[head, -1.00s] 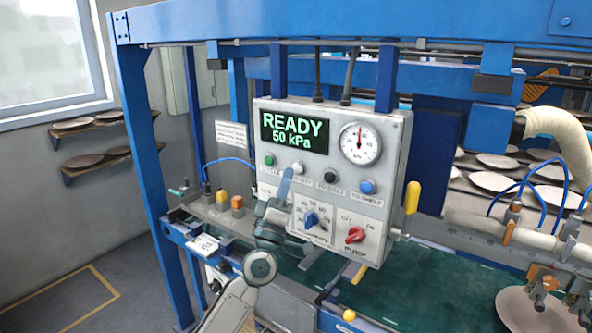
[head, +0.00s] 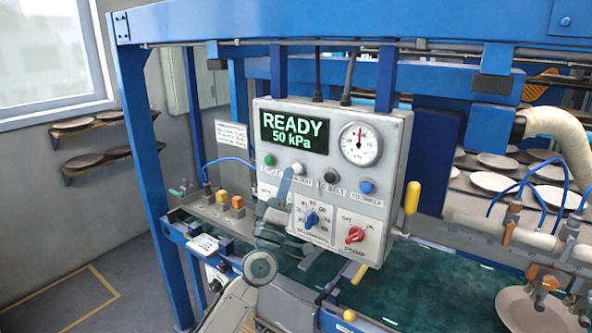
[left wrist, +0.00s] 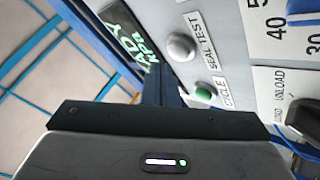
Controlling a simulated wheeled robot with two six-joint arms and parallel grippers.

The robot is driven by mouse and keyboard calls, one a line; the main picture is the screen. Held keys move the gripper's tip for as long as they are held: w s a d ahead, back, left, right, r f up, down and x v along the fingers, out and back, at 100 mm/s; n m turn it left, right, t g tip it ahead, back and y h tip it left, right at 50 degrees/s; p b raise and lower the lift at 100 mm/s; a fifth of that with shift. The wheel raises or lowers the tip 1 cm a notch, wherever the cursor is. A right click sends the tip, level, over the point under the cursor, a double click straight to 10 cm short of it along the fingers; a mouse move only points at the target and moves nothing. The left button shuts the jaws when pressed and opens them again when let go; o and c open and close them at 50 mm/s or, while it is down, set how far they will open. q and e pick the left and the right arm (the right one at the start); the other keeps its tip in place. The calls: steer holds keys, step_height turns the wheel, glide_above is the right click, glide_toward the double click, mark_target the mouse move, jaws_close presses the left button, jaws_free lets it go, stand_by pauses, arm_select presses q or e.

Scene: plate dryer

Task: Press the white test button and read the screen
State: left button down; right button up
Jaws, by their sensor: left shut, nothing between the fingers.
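The control box (head: 390,150) is a grey panel with a screen (head: 294,131) reading "READY 50 kPa" in green letters. The white button (head: 298,169) sits below the screen; in the left wrist view the white button (left wrist: 181,47) is labelled "SEAL TEST". My left gripper (head: 286,181) is shut and empty, its blue fingertips in front of the panel just below and left of the white button. Whether they touch the panel cannot be told. In the left wrist view the screen (left wrist: 128,38) is partly cut off, and the fingers (left wrist: 152,85) point toward the panel.
A green button (head: 269,160), labelled "CYCLE" in the left wrist view, is left of the white one; black (head: 330,174) and blue (head: 366,187) buttons are right. Below are a blue knob (head: 311,219) and a red knob (head: 355,235). A dial gauge (head: 360,144) is at upper right.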

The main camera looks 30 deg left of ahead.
arm_select(q)
steer(key=shift+w, duration=0.15)
steer(key=shift+w, duration=0.35)
steer(key=shift+w+d, duration=0.1)
steer(key=shift+w, duration=0.3)
stand_by(0.8)
steer(key=shift+s, duration=0.1)
steer(key=shift+s+p, duration=0.35)
steer(key=shift+s, duration=0.45)
steer(key=s, duration=0.1)
steer(key=s+p, duration=0.1)
steer(key=s, duration=0.1)
steer(key=s+p, duration=0.1)
steer(key=s, duration=0.1)
steer(key=shift+a, duration=0.25)
